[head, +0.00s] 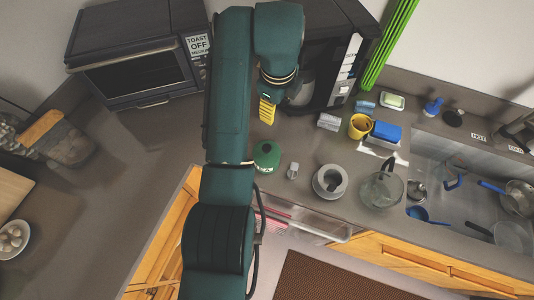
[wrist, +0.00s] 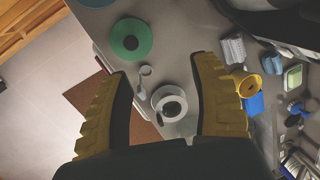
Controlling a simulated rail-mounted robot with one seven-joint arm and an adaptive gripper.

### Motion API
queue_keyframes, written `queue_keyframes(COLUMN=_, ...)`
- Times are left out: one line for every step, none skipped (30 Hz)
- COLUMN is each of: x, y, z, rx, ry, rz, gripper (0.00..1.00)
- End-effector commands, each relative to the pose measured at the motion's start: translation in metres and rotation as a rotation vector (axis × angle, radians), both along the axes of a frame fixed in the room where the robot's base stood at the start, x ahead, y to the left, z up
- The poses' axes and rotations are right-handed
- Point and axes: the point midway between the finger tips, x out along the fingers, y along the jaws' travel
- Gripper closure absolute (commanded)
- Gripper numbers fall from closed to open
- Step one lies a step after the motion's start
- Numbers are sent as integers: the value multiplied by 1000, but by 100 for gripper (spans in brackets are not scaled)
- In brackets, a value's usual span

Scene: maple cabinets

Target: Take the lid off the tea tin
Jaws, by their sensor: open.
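The tea tin (head: 267,154) appears as a squat green round thing with a small knob on top, standing on the grey counter. The wrist view shows its round green top (wrist: 122,31) with a darker centre, at the upper left beyond the fingertips. The lid seems to be on; its seam is too small to tell. My gripper (head: 267,110) is above the counter, farther back than the tin, with yellow fingers pointing down. In the wrist view my gripper (wrist: 160,68) is open and empty, its fingers wide apart and clear of the tin.
A small grey-white item (head: 292,170) and a round pale container (head: 330,181) stand right of the tin. A glass pot (head: 381,188), a yellow cup (head: 360,126) and the sink are farther right. A toaster oven (head: 135,70) stands back left.

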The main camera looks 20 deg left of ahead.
Motion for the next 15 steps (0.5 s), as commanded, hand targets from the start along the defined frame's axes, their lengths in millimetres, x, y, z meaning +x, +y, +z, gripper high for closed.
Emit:
queue_keyframes(x=-11, y=6, z=-7, rx=-12, ry=68, rz=-59, gripper=38)
queue_keyframes(x=-17, y=8, z=-9, rx=-20, ry=103, rz=-94, gripper=38)
queue_keyframes(x=-23, y=9, z=-11, rx=-29, ry=138, rz=-133, gripper=38)
queue_keyframes(x=-27, y=10, z=-12, rx=-36, ry=158, rz=-154, gripper=38)
queue_keyframes(x=-29, y=11, z=-14, rx=-41, ry=173, rz=-170, gripper=38)
queue_keyframes(x=-32, y=12, z=-17, rx=-46, ry=186, rz=-185, gripper=38)
queue_keyframes(x=-33, y=12, z=-22, rx=-48, ry=192, rz=-190, gripper=38)
queue_keyframes(x=-33, y=12, z=-27, rx=-49, ry=196, rz=-193, gripper=38)
queue_keyframes(x=-33, y=12, z=-36, rx=-49, ry=196, rz=-194, gripper=38)
queue_keyframes(x=-33, y=11, z=-44, rx=-49, ry=196, rz=-194, gripper=38)
queue_keyframes(x=-34, y=11, z=-52, rx=-49, ry=196, rz=-194, gripper=38)
queue_keyframes(x=-33, y=11, z=-63, rx=-48, ry=195, rz=-193, gripper=38)
queue_keyframes(x=-33, y=11, z=-71, rx=-48, ry=194, rz=-193, gripper=38)
queue_keyframes(x=-33, y=11, z=-78, rx=-47, ry=193, rz=-193, gripper=38)
queue_keyframes(x=-33, y=11, z=-83, rx=-48, ry=194, rz=-193, gripper=38)
